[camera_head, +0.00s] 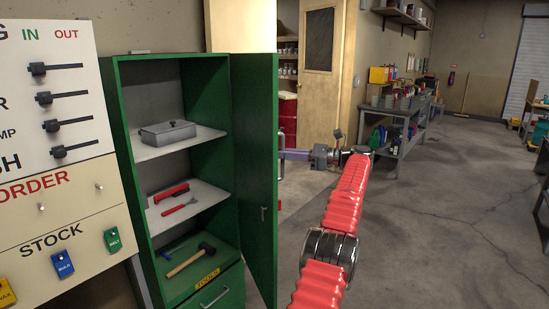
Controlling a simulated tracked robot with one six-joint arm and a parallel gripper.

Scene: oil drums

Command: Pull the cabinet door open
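The green cabinet (186,67) stands at the left with its front open. Its green door (254,150) stands wide open at the cabinet's right side, swung out toward me, with its inner face and a small latch (263,213) showing. My gripper (297,155) is on the far right side of the door, at about the door's mid-height. Its tip end meets the door's edge in the picture and may be partly hidden behind it. I cannot tell whether it touches the door or whether its fingers are open or shut.
Cabinet shelves hold a grey metal box (168,133), red tools (172,192) and a hammer (191,260). A labelled panel (55,140) stands left of the cabinet. A workbench (404,125) is at the back right. The concrete floor (450,220) at right is clear.

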